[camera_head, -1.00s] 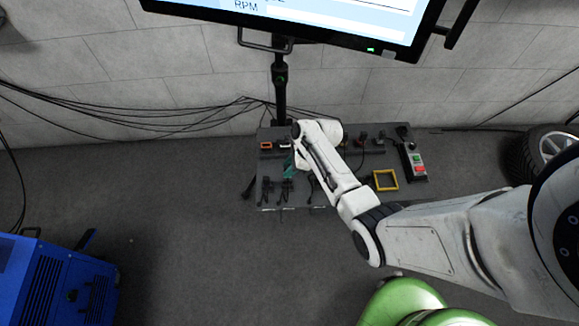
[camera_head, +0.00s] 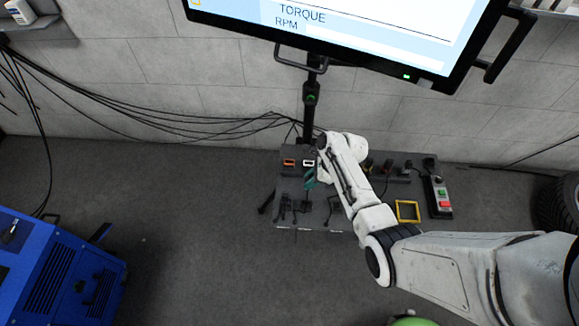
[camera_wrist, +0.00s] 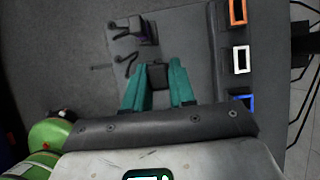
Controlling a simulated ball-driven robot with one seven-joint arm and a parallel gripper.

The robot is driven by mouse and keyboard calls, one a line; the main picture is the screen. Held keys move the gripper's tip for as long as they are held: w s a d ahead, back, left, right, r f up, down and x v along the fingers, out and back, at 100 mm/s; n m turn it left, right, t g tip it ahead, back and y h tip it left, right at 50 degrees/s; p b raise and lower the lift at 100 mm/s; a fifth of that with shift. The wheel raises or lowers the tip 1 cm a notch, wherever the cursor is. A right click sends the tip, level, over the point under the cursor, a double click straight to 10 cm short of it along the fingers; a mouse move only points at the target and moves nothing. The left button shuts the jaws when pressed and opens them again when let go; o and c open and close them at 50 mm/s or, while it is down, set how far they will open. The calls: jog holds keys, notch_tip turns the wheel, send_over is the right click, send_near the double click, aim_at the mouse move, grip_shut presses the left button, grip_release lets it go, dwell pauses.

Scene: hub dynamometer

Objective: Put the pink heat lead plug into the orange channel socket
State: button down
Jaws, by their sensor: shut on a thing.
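My gripper (camera_wrist: 158,70) has teal fingers closed on a dark block-shaped plug (camera_wrist: 157,78), held above the grey bench. No pink shows on it, so I cannot tell its colour mark. In the head view my gripper (camera_head: 310,179) is just in front of the socket row, partly hidden by my arm. The orange channel socket (camera_head: 289,162) is at the left end of that row. In the wrist view the orange socket (camera_wrist: 238,11) is at the top right, apart from the held plug.
A white socket (camera_wrist: 240,59) and a blue socket (camera_wrist: 240,101) sit beside the orange one. Other dark plugs with leads (camera_wrist: 146,32) stand on the bench. A yellow frame (camera_head: 407,211) and a button box (camera_head: 437,198) are at the right. A monitor post (camera_head: 310,110) rises behind.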

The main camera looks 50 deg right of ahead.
jog(key=shift+w+d+b, duration=0.75)
jog(key=shift+d, duration=0.2)
jog(key=shift+w+d+b, duration=0.75)
jog(key=shift+d, duration=0.2)
jog(key=w+a, duration=0.4)
jog(key=w, duration=0.2)
jog(key=shift+a+b, duration=0.3)
jog(key=w+d+b, duration=0.4)
jog(key=d+b, duration=0.2)
jog(key=b, duration=0.2)
jog(key=shift+w, duration=0.3)
dwell(0.9)
jog(key=shift+d, duration=0.1)
jog(key=shift+f, duration=0.1)
jog(key=shift+f, duration=0.35)
